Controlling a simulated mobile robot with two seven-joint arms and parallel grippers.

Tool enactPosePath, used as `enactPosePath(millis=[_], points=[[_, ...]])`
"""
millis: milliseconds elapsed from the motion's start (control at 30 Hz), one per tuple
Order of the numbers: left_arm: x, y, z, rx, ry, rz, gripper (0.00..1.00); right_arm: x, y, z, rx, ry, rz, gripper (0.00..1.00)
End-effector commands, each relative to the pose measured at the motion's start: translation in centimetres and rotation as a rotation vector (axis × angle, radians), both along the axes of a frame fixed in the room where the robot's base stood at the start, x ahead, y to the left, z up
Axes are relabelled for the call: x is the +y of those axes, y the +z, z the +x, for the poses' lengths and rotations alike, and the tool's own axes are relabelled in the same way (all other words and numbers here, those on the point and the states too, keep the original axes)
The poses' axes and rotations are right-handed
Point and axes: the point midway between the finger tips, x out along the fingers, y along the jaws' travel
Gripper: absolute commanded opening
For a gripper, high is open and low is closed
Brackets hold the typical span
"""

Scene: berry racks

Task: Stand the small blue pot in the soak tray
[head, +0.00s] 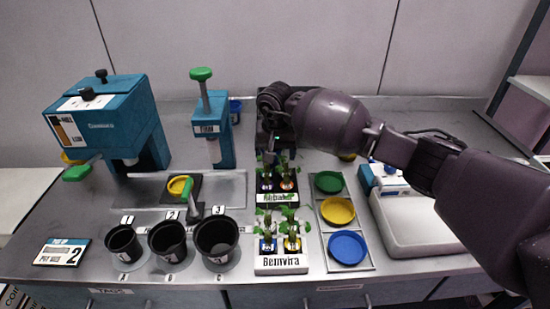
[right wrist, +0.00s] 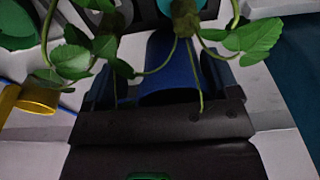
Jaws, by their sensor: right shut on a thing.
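My right gripper (head: 276,140) points down behind the rear plant rack in the head view. In the right wrist view its dark fingers (right wrist: 165,105) are shut on a smooth blue thing (right wrist: 172,70), which looks like the small blue pot. Green leaves and thin stems hang in front of it. In the head view the held thing is hidden by the gripper and plants. A wide white tray (head: 398,238) with a raised rim, which may be the soak tray, lies at the right, partly behind my right arm. My left gripper is not in view.
Several black pots (head: 215,240) stand front left. A teal press (head: 130,115) and a teal dispenser (head: 212,125) stand behind.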

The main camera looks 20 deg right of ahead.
Motion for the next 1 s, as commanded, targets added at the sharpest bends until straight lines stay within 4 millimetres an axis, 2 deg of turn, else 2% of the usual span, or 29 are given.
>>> enactPosePath(millis=[33,400,600,800,1000], points=[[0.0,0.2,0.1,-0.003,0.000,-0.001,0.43,0.0,1.4,0.1,-0.007,0.001,0.000,0.55],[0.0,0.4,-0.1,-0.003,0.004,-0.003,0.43,0.0,10.7,0.1,-0.007,0.000,0.000,0.55],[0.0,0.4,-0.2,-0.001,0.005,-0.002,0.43,0.0,14.8,0.1,-0.004,-0.001,0.000,0.55],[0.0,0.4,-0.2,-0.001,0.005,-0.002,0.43,0.0,17.3,0.1,-0.003,-0.001,0.000,0.55],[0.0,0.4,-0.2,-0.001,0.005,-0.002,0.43,0.0,18.0,0.0,-0.001,-0.001,0.000,0.55]])
